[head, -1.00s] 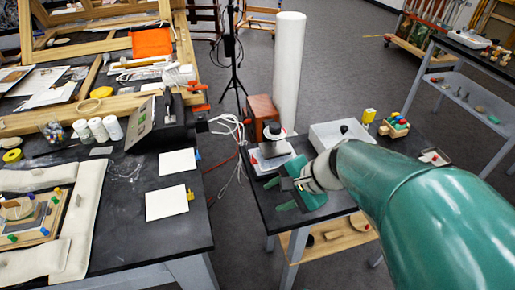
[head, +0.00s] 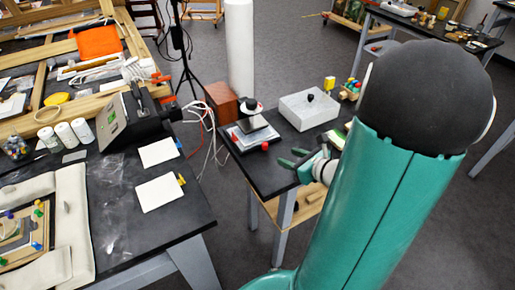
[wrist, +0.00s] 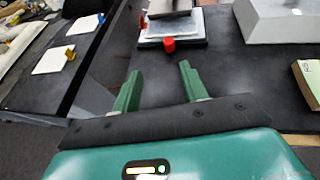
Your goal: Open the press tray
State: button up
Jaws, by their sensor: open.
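A small press (head: 250,132) stands on the dark side table, with a black-and-white knob on top, a dark plate and a pale tray layer (head: 262,136) low down. A red knob (head: 265,146) sits at the tray's front. In the wrist view, the red knob (wrist: 168,44) is ahead of my fingers, in front of the pale tray (wrist: 172,27). My gripper (head: 288,158) has green fingers and is open and empty. It is at the table's front side, pointing toward the press. In the wrist view, my gripper (wrist: 160,70) is apart from the knob; the press top is cut off.
A grey-white box (head: 309,108) with a black knob stands right of the press. A reddish wooden box (head: 222,102) and a white column (head: 239,50) are behind it. A larger workbench (head: 110,215) with papers and bottles is at left, across a gap with cables.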

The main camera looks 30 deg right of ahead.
aim_at(267, 146)
jog(key=shift+s+d+f+m, duration=0.15)
jog(key=shift+d, duration=0.25)
jog(key=shift+s+d+f+m, duration=0.1)
jog(key=shift+d+f+m, duration=0.05)
jog(key=shift+d, duration=0.2)
jog(key=x, duration=1.4)
jog(key=shift+d, duration=0.1)
jog(key=shift+r, duration=0.1)
jog(key=shift+c, duration=0.4)
grip_shut()
